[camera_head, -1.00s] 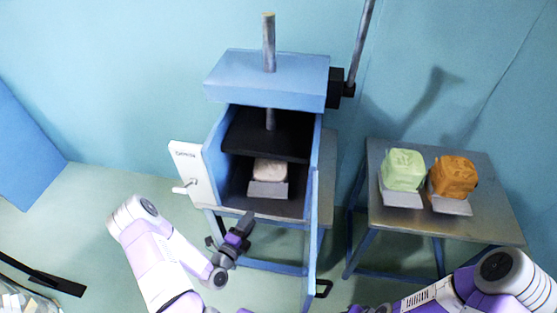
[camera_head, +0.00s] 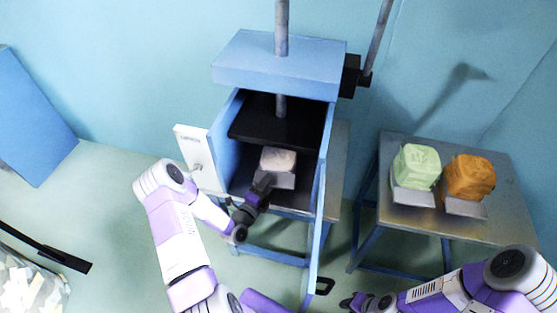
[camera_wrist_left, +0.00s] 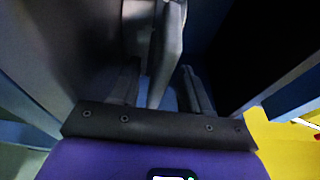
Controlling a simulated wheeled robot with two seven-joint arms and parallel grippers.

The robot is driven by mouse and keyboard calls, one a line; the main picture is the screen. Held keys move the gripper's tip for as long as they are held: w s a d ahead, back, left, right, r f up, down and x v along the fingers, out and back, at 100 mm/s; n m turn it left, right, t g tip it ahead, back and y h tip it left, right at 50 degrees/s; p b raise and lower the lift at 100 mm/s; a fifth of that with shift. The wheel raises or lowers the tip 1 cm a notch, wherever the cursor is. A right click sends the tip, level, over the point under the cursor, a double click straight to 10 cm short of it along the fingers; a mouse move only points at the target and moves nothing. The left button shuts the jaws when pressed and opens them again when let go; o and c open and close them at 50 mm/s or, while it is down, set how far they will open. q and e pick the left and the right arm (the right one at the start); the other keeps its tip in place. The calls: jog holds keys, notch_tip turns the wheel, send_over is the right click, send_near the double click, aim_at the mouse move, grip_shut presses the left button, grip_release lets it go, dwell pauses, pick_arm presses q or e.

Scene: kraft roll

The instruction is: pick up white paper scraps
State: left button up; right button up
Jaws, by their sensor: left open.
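A whitish block (camera_head: 278,160), which looks like pressed white paper scraps, sits on a grey tray (camera_head: 281,181) inside the open blue press. Loose white scraps (camera_head: 30,288) lie in a clear bag or bin at the bottom left. My left gripper (camera_head: 264,184) is at the front of the press chamber, by the tray's left front edge. In the left wrist view the open gripper (camera_wrist_left: 163,85) has a grey upright plate (camera_wrist_left: 167,50), seemingly the tray's, between its fingers; contact cannot be told. My right gripper (camera_head: 350,302) is low at the bottom centre, its fingers unclear.
The press (camera_head: 275,65) has a black platen (camera_head: 275,128) above the block and side walls close around my left gripper. A metal table (camera_head: 455,226) at right holds a green block (camera_head: 416,166) and an orange block (camera_head: 468,177) on grey trays. A black bar (camera_head: 50,256) is at left.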

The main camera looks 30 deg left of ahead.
pick_arm(q)
grip_shut()
jog(key=shift+r, duration=0.15)
